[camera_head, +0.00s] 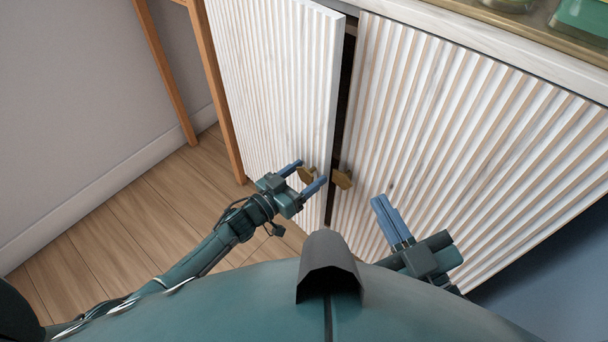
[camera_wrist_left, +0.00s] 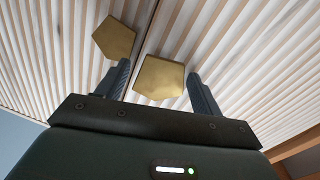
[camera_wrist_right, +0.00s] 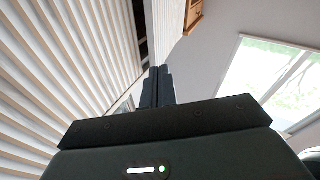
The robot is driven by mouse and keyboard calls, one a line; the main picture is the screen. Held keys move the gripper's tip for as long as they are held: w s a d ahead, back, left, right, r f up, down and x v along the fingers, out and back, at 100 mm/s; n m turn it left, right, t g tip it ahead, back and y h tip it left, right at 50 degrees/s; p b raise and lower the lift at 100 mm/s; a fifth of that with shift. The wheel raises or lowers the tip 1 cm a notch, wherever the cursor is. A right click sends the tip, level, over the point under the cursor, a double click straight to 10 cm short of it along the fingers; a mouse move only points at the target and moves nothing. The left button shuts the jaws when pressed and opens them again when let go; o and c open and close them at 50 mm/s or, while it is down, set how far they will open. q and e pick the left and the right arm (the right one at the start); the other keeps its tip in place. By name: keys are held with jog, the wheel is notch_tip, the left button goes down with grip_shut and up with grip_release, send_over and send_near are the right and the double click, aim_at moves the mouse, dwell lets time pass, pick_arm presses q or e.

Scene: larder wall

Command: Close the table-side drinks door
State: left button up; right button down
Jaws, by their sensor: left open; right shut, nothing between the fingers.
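The table-side door (camera_head: 270,75), white and ribbed, stands slightly ajar; its free edge sits out from the cabinet with a dark gap beside it. Its brass knob (camera_head: 307,174) is near its lower free corner. My left gripper (camera_head: 302,178) is open with its fingers either side of that knob; the left wrist view shows the knob (camera_wrist_left: 160,77) between the fingers. I cannot tell if they touch it. My right gripper (camera_head: 380,202) is shut and empty, in front of the neighbouring door; its fingers (camera_wrist_right: 157,75) also show in the right wrist view.
The neighbouring ribbed door (camera_head: 450,130) looks closed, with its own brass knob (camera_head: 342,179) close to my left gripper. Wooden legs (camera_head: 165,70) stand at the left by a grey wall (camera_head: 70,110). The plank floor (camera_head: 140,215) is clear at the left.

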pick_arm(q)
jog(key=shift+o, duration=0.4)
jog(key=shift+s+a, duration=0.1)
jog(key=shift+a, duration=0.05)
jog(key=shift+s+a, duration=0.2)
jog(key=p+v, duration=0.3)
jog(key=v, duration=0.9)
jog(key=shift+s+p, duration=0.2)
jog(key=shift+p, duration=0.15)
pick_arm(e)
jog(key=shift+w+d+f+m+g+h, duration=0.15)
jog(key=shift+d+m+g+h, duration=0.55)
jog(key=shift+h, duration=0.4)
